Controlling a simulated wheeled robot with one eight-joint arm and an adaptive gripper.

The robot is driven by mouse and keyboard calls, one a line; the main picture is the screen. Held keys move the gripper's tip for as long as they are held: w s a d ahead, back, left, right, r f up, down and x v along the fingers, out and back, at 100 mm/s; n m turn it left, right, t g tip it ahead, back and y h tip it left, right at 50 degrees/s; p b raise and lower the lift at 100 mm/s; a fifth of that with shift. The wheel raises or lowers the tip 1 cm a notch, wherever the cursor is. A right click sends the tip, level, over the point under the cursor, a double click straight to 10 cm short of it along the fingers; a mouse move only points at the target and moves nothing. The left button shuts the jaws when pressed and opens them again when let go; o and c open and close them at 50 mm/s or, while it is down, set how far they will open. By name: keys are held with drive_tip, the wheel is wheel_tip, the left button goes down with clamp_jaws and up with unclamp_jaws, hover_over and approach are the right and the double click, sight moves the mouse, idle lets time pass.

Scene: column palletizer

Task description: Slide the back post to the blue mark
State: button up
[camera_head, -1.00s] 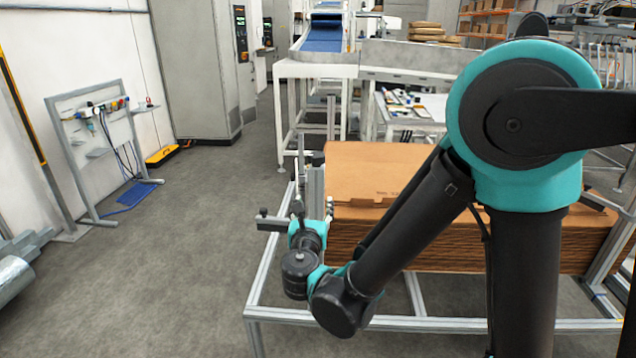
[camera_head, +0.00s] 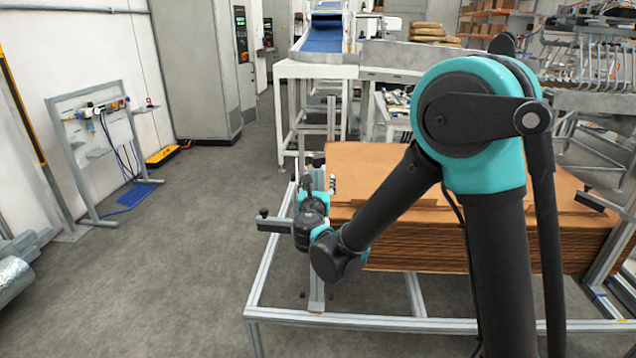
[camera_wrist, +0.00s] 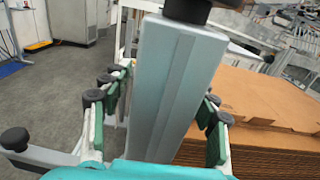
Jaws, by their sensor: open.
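A grey metal post (camera_wrist: 178,85) with a black cap fills the middle of the wrist view. It stands between the two sides of my gripper (camera_wrist: 163,105). The green-padded fingers are open, with a gap on the left side; contact on the right side is hard to judge. I cannot tell from the frames whether this is the back post. In the head view my gripper (camera_head: 320,181) is at the left edge of the cardboard stack, and my wrist partly hides the post.
The stack of flat cardboard (camera_head: 400,235) lies right of the post, close to my gripper. A metal frame (camera_head: 380,322) runs around it. A horizontal bar with a black knob (camera_head: 264,212) sticks out left.

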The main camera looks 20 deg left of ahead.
drive_tip(key=shift+c, duration=0.4)
clamp_jaws()
idle(0.4)
